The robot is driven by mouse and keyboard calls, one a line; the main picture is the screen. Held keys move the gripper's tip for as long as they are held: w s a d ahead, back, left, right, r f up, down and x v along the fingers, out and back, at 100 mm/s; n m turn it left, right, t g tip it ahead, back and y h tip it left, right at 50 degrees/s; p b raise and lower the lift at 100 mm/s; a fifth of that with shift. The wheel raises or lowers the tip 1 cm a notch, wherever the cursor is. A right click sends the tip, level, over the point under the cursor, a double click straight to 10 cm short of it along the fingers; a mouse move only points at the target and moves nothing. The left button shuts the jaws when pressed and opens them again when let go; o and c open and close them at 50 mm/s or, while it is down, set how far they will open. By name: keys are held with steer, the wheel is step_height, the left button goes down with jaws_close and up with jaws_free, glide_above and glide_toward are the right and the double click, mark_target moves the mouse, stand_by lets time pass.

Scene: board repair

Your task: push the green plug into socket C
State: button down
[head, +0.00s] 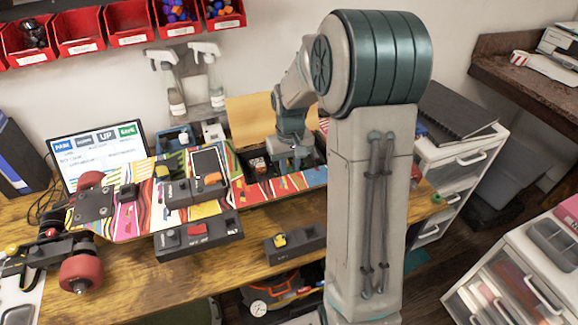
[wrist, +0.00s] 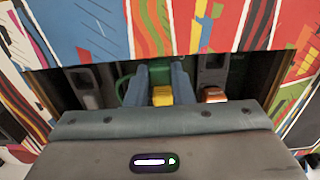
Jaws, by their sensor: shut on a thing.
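My gripper (head: 297,160) reaches down into a dark opening in the colourful skateboard deck (head: 310,180). In the wrist view my two blue-grey fingers (wrist: 161,80) are closed in on the green plug (wrist: 153,67). A thin green cable loops out on the left. A yellow block (wrist: 162,96) shows between the fingers; I cannot tell whether it belongs to the plug. A dark grey socket block (wrist: 212,72) is to the right and another (wrist: 86,86) to the left. No socket letter is readable, and the plug's tip is hidden.
An orange-topped part (wrist: 213,95) sits close right of my fingers. The deck edges bound the opening tightly. A laptop (head: 98,150) stands at the left, two spray bottles (head: 168,85) behind. Dark switch boxes (head: 198,236) lie in front on the wooden bench (head: 140,285).

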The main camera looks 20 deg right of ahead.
steer(key=shift+f, duration=0.4)
stand_by(0.3)
steer(key=c, duration=0.9)
jaws_free()
steer(key=shift+r, duration=0.25)
steer(key=shift+r+p, duration=0.95)
steer(key=shift+r, duration=0.3)
steer(key=shift+r, duration=0.1)
steer(key=shift+r+p, duration=2.3)
steer(key=shift+r, duration=0.65)
